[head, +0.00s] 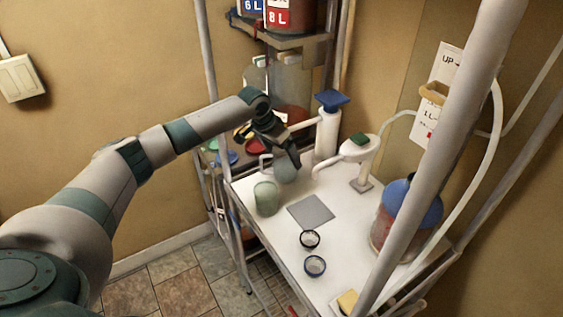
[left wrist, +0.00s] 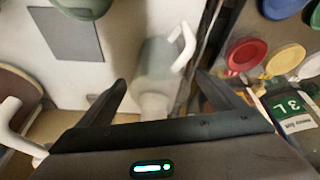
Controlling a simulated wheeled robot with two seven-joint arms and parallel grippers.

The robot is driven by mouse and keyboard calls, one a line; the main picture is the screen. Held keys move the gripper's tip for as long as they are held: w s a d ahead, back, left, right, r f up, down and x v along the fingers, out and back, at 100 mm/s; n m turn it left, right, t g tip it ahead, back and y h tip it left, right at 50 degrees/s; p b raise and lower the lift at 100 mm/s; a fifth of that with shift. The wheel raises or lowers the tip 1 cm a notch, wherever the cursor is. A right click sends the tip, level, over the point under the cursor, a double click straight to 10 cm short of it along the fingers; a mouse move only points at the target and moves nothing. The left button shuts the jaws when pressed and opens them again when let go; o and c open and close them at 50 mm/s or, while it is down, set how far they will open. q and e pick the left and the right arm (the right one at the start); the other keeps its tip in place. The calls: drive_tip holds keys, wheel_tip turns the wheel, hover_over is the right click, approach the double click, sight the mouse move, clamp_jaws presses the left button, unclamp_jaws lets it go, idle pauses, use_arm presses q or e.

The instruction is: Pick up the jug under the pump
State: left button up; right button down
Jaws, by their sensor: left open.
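The jug (head: 286,169) is pale, translucent and greenish, with a white handle on its left side. It stands on the white shelf top, below the spout of the white pump (head: 327,135) with a blue top. In the left wrist view the jug (left wrist: 156,65) lies just ahead of the jaws, its handle to the right. My left gripper (head: 288,152) is open and above the jug, hiding part of it. In the left wrist view the gripper (left wrist: 163,90) has its two fingers spread either side of the jug's near end. I cannot tell whether they touch it. My right gripper is out of view.
A green tumbler (head: 267,199) stands close in front of the jug. A grey mat (head: 311,210), two small round pots and a second pump with a green top (head: 360,148) are to the right. Rack posts stand at both sides. Coloured lids (left wrist: 246,54) lie beside the shelf.

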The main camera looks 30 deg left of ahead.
use_arm(q)
drive_tip(key=shift+x, duration=0.9)
drive_tip(key=shift+r, duration=0.1)
drive_tip(key=shift+c, duration=0.3)
drive_tip(key=c, duration=1.3)
drive_tip(key=shift+r, duration=0.1)
drive_tip(key=shift+c, duration=0.2)
drive_tip(key=shift+r+b, duration=0.4)
drive_tip(key=shift+b, duration=0.3)
drive_tip(key=s+a+b, duration=0.3)
drive_tip(key=s, duration=0.4)
wheel_tip(320, 180, up, 14)
drive_tip(key=b, duration=0.3)
drive_tip(key=shift+b, duration=0.35)
drive_tip(key=shift+s, duration=0.1)
